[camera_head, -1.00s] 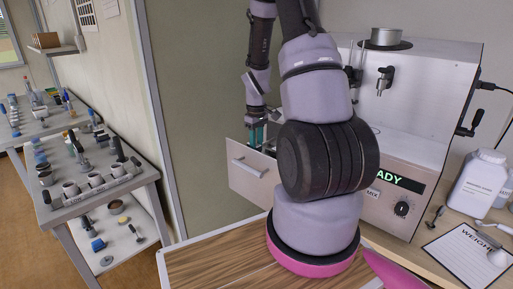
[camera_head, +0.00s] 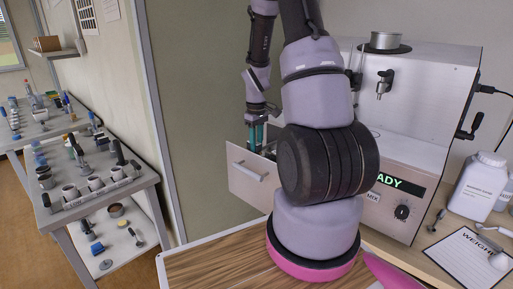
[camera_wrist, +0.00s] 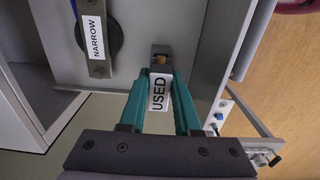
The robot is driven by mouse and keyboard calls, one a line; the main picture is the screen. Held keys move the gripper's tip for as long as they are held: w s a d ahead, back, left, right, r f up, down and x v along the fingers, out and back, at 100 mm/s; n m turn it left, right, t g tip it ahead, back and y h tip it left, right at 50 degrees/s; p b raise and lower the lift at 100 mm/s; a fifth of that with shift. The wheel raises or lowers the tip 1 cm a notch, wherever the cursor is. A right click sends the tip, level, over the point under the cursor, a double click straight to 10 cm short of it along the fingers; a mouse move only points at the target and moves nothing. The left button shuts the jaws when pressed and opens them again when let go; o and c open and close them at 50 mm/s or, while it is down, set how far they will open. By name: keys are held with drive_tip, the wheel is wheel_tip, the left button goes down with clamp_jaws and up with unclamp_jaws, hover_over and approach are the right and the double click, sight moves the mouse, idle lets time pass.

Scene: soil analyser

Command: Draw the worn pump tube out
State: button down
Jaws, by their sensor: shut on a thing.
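In the wrist view, my gripper (camera_wrist: 160,82) has its teal fingers shut on a piece with a white tag reading USED (camera_wrist: 158,92). A small grey block with a yellow-orange bit shows just past the fingertips. The tube itself is mostly hidden between the fingers, so I cannot tell whether it is still seated. In the head view, my gripper (camera_head: 256,140) points down into the open drawer (camera_head: 252,178) at the analyser's left. The drawer front hides the fingertips.
A strip tagged NARROW (camera_wrist: 97,38) lies over a dark round part beside my gripper. The analyser (camera_head: 425,110) stands right of the drawer, its display partly hidden by my arm. A white bottle (camera_head: 478,185) and a weighing sheet (camera_head: 465,250) lie at right. Side benches stand left.

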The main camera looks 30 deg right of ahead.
sight(257, 143)
drive_tip(key=shift+r, duration=2.05)
